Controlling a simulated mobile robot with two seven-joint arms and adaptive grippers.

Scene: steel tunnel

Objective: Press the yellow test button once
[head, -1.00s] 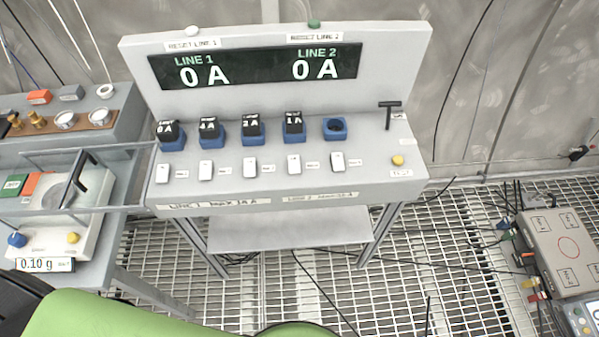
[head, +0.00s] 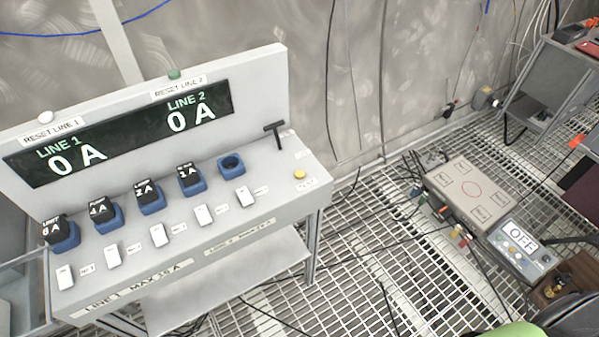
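The yellow button (head: 299,174) sits on the right end of the grey console's top (head: 270,208), in front of a black T-shaped handle (head: 275,134). A small label lies in front of the button, too small to read. Nothing touches the button. The console's display (head: 125,130) reads LINE 1 0 A and LINE 2 0 A. Neither of my grippers is in view. Only a green piece of my own body shows at the bottom right edge.
Several black plugs in blue sockets (head: 151,199) and white switches (head: 158,236) line the console; one blue socket (head: 231,166) is empty. A grey box (head: 474,195) and a device reading OFF (head: 520,250) stand right, with cables over the grated floor (head: 375,245).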

